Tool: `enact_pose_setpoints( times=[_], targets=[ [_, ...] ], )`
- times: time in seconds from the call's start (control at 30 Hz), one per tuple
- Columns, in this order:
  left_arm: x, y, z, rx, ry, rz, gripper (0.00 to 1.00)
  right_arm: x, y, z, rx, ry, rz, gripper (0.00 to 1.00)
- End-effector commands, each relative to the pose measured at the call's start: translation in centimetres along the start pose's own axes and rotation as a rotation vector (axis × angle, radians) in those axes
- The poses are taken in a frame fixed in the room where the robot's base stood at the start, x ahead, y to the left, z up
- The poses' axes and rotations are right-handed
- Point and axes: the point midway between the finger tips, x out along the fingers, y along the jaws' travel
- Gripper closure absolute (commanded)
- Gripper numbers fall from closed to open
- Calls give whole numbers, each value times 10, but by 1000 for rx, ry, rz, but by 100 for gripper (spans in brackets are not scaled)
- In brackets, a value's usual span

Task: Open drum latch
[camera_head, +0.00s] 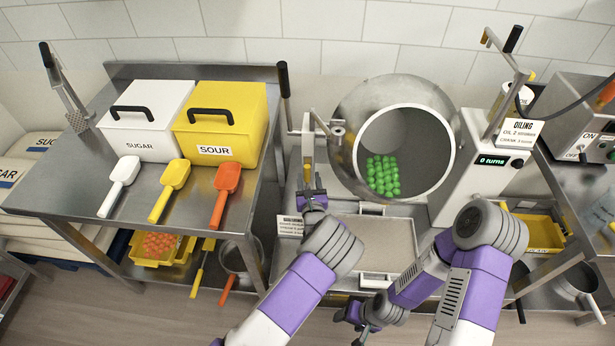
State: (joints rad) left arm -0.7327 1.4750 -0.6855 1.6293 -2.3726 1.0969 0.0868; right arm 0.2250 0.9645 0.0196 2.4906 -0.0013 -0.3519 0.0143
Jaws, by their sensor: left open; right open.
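A round steel drum (362,107) stands at the back centre with its white-rimmed mouth facing forward. Green gummies (382,176) lie inside it. A small metal latch piece (337,131) shows at the drum's left edge. Left of it stands an upright lever with a black handle (284,79). My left gripper (308,165) points up at the drum's lower left, just below the latch piece. It is open, and I cannot tell whether it touches anything. My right gripper (357,318) is open and low at the front, well away from the drum, partly hidden by my arm.
A steel table (60,203) at left bears a white SUGAR box (144,120), a yellow SOUR box (219,125) and three scoops. A tray (378,235) lies below the drum. A counter unit (485,161) reading 0 turns and a crank stand at right.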

Motion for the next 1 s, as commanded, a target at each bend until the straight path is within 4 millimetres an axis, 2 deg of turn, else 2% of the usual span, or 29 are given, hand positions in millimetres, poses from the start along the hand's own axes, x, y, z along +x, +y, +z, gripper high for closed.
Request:
enact_pose_setpoints(
  times=[0.2,0.5,0.57,0.83,1.0],
  targets=[
    [20,0,-1,-1,1,0,50,6,2,0,0,0,0,35],
    [23,0,0,0,2,1,50,5,2,0,0,0,0,35],
    [23,0,0,-1,2,1,58,5,2,0,0,0,0,35],
    [23,0,0,-1,2,1,99,5,2,0,0,0,0,35],
    [23,0,0,-1,2,1,100,5,2,0,0,0,0,35]
  ],
)
